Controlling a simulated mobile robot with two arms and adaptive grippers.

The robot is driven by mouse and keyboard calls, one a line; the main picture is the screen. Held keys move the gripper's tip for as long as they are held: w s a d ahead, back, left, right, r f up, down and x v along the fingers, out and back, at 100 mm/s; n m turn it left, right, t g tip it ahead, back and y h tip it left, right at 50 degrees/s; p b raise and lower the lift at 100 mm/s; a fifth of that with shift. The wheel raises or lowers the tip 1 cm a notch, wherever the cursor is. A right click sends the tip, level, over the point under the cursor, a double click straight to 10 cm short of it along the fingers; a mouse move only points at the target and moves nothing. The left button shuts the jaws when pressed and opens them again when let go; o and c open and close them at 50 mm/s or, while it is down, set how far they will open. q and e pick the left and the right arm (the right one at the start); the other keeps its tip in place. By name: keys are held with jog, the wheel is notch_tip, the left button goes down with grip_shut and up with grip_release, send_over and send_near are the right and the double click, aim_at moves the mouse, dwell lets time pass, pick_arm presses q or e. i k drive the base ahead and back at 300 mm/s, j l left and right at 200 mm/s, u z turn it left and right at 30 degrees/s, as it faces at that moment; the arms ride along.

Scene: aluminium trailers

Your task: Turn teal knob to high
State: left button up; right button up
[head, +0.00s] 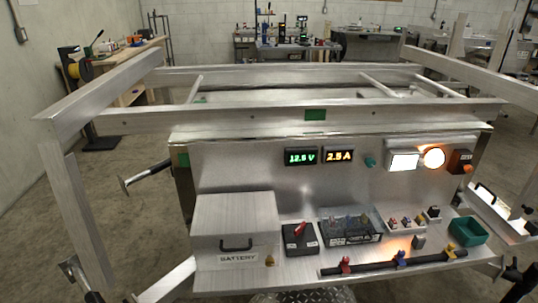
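The small teal knob (370,162) sticks out of the upright aluminium panel (240,170), right of the two lit displays and left of a lit white square. Its pointer and any markings around it are too small to read. A dark part at the bottom left edge (94,297) may be my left gripper. A dark jointed part at the bottom right edge (514,274) may be my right gripper. Both are cut off or too unclear to show their fingers, and both are well away from the knob.
Displays read 12.5 V (301,157) and 2.5 A (339,155). A round orange-white lamp (434,158) glows at right. The shelf holds a battery box (235,215), a red-switch box (300,237), a fuse box (348,240), a green bin (468,231) and a valve bar (375,266). Air before the knob is clear.

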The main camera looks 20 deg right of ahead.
aim_at(370, 161)
jog(key=z, duration=1.3)
